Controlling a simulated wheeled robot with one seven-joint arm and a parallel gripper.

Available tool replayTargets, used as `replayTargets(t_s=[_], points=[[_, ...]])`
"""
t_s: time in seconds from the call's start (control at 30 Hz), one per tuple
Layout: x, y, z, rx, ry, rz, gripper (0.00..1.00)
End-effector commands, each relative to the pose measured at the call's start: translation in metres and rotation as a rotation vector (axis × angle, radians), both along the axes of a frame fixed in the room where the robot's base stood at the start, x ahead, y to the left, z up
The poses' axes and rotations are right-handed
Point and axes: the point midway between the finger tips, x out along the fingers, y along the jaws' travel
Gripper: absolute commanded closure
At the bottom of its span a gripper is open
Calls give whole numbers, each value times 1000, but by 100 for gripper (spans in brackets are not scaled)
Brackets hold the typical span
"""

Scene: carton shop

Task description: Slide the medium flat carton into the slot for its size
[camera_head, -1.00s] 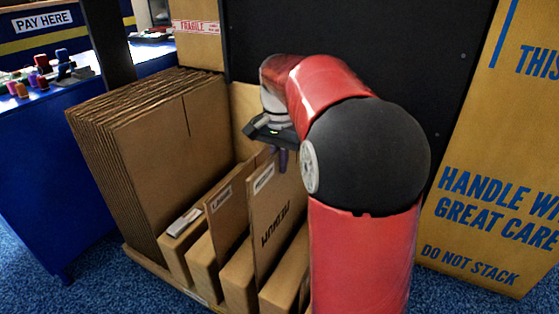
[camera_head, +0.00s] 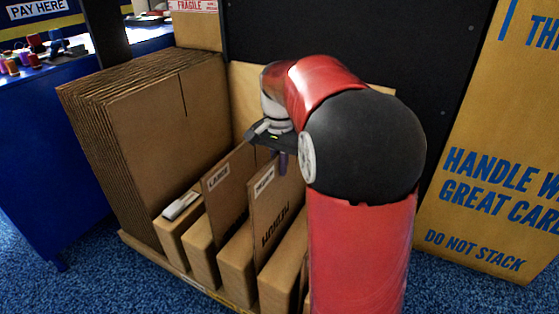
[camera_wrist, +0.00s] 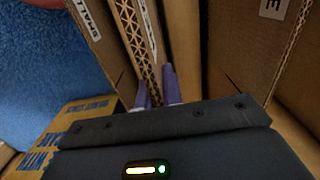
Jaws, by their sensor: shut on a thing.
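The medium flat carton (camera_head: 275,222) is a brown upright sheet marked MEDIUM, with a white label near its top. Its lower part is hidden between two wooden-looking brown blocks of the rack (camera_head: 236,268). My gripper (camera_head: 283,160) is shut on its upper edge. In the wrist view my purple fingertips (camera_wrist: 157,90) pinch the corrugated edge of the carton (camera_wrist: 150,62). A flat carton with a LARGE label (camera_head: 226,205) stands in the slot to the left. A panel with a SMALL label (camera_wrist: 98,45) is on the other side in the wrist view. Whether the carton touches the slot floor is hidden.
A thick stack of large flat cartons (camera_head: 170,120) stands left of the slots. A black panel (camera_head: 340,40) is behind. A big printed carton (camera_head: 490,200) stands at the right. A blue counter (camera_head: 45,150) is at the far left. My arm hides the rack's right side.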

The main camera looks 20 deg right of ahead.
Motion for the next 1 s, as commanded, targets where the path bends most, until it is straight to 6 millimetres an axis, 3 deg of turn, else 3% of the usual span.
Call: replayTargets(t_s=[1.0], points=[[0, 0, -79, 0, -1, 1, 100]])
